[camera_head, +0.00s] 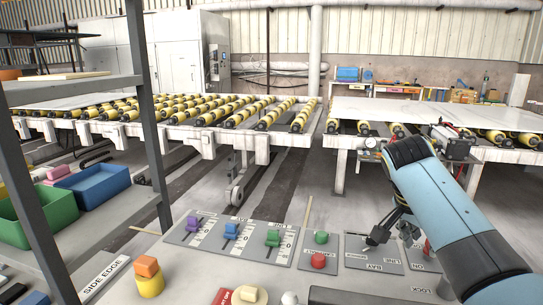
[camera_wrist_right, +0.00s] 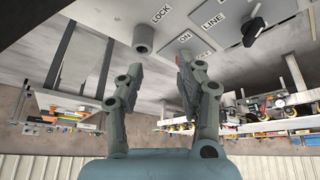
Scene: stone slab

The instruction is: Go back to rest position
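My right arm comes in from the right in the head view, with its dark gripper (camera_head: 398,222) over the right part of the control panel. In the right wrist view the two fingers of this gripper (camera_wrist_right: 157,72) stand apart, with nothing held between them. A grey cylinder (camera_wrist_right: 143,40) marked LOCK lies beyond the left finger. The ON plate (camera_wrist_right: 186,44) lies beyond the right finger, with a bit of red at that finger. Whether a finger touches the panel is not clear. My left gripper is not in view.
The panel holds a purple (camera_head: 193,224), a blue (camera_head: 231,231) and a green slider (camera_head: 272,239), a red button (camera_head: 318,261) and a black knob (camera_head: 377,236). A shelf post (camera_head: 151,120) stands at left.

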